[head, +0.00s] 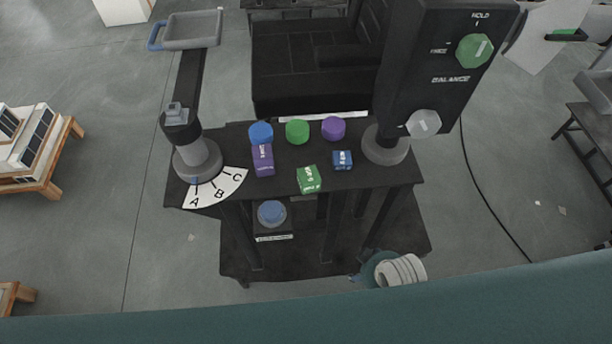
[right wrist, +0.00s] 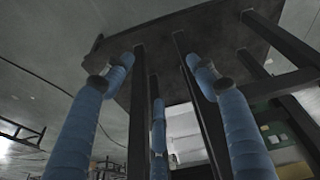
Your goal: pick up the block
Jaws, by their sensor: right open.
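Three blocks lie on the dark tabletop in the head view. A purple block (head: 262,160) is at left, a green block (head: 308,179) is near the front edge, and a small blue block (head: 342,160) is at right. All have white lettering too small to read. My right gripper (right wrist: 159,78) shows in the right wrist view with its blue ribbed fingers spread, empty and below the dark table's underside. None of the blocks shows in that view. My left gripper is not in view.
Behind the blocks are blue (head: 261,133), green (head: 297,131) and purple (head: 334,128) round pieces. A lever post (head: 198,160) with an A-B-C dial stands left, and a dark BALANCE column (head: 440,80) stands right. A blue button (head: 271,213) sits lower in front.

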